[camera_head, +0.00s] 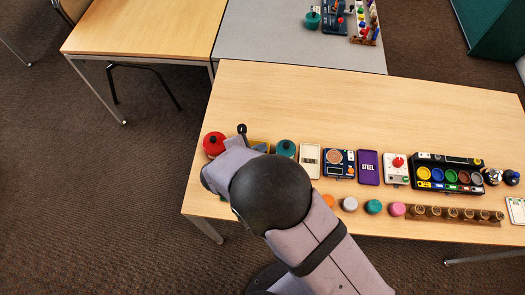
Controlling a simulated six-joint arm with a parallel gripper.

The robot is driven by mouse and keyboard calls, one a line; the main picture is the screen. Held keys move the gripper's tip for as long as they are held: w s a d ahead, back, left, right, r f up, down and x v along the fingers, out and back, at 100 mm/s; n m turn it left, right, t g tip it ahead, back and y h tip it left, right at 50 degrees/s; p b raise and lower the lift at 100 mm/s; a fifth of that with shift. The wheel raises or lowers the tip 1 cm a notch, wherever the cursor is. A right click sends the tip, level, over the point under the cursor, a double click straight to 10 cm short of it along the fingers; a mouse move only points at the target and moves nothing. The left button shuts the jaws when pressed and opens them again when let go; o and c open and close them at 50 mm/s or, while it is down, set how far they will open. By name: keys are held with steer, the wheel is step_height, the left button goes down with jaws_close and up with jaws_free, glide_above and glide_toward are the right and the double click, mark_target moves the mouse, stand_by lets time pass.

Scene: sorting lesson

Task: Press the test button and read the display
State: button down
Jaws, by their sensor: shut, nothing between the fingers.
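A white box with a large red button (398,162) stands in the back row on the table. To its left, past a purple card, is a dark blue device (339,164) with a round orange-brown top and small light panels. I cannot tell which of these carries the test button, and no display reading is legible. My arm crosses the lower left of the view, bent at a black joint, with its far part over the table's left end. My gripper is hidden behind the arm; no fingertips can be made out. The red-button box is well to the right of the arm's end.
The wooden table (300,95) is clear at the back. A red pot (214,143), teal pot (286,148), white panel (309,160) and purple card (368,167) line up. A paint tray (448,158) and a wooden rack (455,215) stand right.

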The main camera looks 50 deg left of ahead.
step_height(320, 180, down, 6)
steer(key=b, duration=0.5)
steer(key=shift+b, duration=0.3)
steer(key=shift+f+b, duration=0.5)
steer(key=shift+f, duration=0.5)
steer(key=shift+f+b, duration=0.4)
steer(key=shift+f, duration=0.5)
stand_by(1.5)
steer(key=shift+r, duration=0.1)
stand_by(0.3)
steer(key=shift+r+p, duration=0.8)
steer(key=shift+p, duration=0.1)
steer(key=shift+r, duration=0.1)
step_height(320, 180, up, 5)
steer(key=p, duration=0.4)
steer(key=shift+p, duration=0.3)
steer(key=shift+w, duration=0.1)
stand_by(0.3)
